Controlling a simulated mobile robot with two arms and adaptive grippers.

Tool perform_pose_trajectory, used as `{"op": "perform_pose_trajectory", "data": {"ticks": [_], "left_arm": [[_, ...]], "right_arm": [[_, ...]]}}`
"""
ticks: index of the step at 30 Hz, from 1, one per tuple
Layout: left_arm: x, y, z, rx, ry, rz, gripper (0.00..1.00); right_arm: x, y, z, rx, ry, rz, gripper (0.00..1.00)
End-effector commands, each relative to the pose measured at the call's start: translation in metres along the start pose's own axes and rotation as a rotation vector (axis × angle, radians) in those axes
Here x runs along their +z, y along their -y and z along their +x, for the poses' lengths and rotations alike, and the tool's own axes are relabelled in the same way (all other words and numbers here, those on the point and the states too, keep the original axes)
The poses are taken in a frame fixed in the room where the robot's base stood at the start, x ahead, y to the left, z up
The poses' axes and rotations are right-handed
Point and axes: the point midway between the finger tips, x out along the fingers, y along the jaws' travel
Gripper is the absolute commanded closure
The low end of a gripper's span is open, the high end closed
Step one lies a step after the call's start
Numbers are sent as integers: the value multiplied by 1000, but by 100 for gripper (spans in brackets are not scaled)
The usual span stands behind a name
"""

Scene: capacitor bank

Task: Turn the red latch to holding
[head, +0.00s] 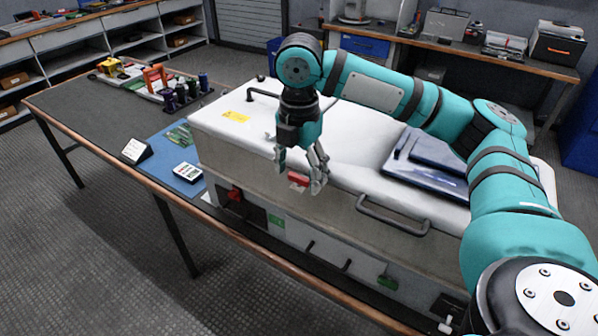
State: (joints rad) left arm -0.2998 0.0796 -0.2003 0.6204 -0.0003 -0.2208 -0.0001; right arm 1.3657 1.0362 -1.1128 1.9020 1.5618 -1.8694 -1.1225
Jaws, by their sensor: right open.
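A small red part (298,179), likely the red latch, sits at the front edge of the large white cabinet (222,125). My right gripper (299,171) reaches down over that edge with its fingers spread. The red part shows between the fingers, with a gap visible; I cannot tell whether any finger touches it. The latch's exact angle is too small to read. A second red piece (235,194) shows on a dark panel low on the cabinet's front left. My left gripper is out of view.
A grey bar handle (392,215) stands out from the cabinet's front right. Dark blue flat cases (432,160) lie on its top right. Coloured spools stand farther back.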

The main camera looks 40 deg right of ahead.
Motion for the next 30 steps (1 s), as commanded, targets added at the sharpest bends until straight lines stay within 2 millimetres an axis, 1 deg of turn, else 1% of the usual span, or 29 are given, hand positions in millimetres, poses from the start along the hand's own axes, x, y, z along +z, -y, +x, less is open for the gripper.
{"op": "perform_pose_trajectory", "data": {"ticks": [3, 9, 11, 22, 26, 29, 30], "left_arm": [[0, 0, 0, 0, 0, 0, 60], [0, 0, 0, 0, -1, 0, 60], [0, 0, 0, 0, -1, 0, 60], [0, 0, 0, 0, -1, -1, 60], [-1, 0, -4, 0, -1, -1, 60], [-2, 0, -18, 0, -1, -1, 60], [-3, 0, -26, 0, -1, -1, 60]], "right_arm": [[0, 0, 3, -1, 0, -1, 31], [0, 0, 4, 0, 0, -1, 31], [0, 0, 3, 0, 0, -1, 37], [0, 0, 3, 0, 0, -1, 86], [0, 0, 1, -1, 0, 8, 87], [0, 0, -2, -3, -1, 48, 87], [0, 0, -4, -3, -2, 73, 87]]}}
